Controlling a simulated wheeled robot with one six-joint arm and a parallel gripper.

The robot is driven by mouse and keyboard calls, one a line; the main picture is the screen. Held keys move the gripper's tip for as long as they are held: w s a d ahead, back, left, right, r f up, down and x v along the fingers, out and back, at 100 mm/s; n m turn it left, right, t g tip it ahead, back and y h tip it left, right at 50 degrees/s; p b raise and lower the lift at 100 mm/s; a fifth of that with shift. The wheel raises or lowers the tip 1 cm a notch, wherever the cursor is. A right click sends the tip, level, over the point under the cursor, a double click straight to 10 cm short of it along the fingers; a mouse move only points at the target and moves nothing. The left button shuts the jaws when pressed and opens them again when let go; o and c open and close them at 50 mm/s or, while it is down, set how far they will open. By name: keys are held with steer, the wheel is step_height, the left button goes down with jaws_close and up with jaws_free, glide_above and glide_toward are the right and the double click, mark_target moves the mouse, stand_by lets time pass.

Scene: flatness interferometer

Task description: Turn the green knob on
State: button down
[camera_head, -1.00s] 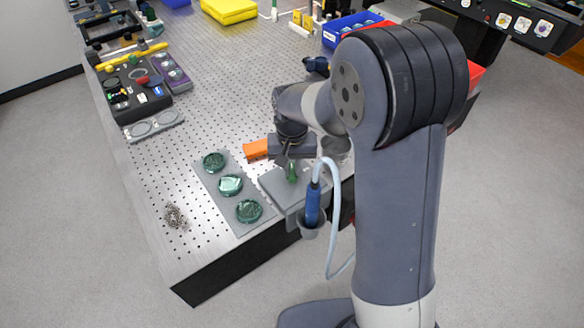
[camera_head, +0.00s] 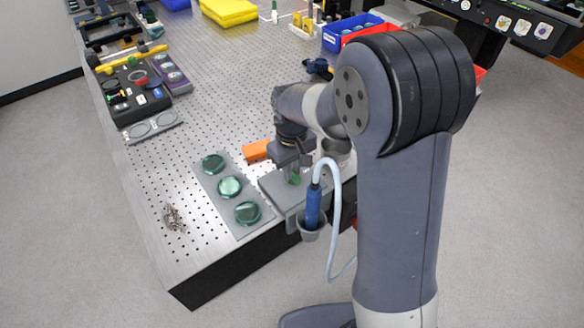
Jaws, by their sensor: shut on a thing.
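The green knob (camera_head: 295,178) shows as a small green patch on the grey box (camera_head: 276,189) at the table's front edge. My gripper (camera_head: 294,171) points down over the box and is shut on the green knob. Its fingers and my wrist cover most of the knob, so its exact angle cannot be told.
A blue-handled tool with a pale cable stands in a grey cup (camera_head: 311,229) just right of the box. A grey plate (camera_head: 238,217) with three green glass discs lies to the left. An orange block (camera_head: 256,150) sits behind. A small metal pile (camera_head: 174,218) lies front left.

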stand_by(0.3)
steer(key=c, duration=1.4)
jaws_free()
step_height(320, 180, up, 11)
steer(key=shift+b, duration=0.4)
steer(key=shift+f, duration=0.2)
step_height(320, 180, down, 10)
steer(key=shift+f+p, duration=0.15)
steer(key=shift+p, duration=0.25)
steer(key=shift+f, duration=0.2)
steer(key=shift+m, duration=0.3)
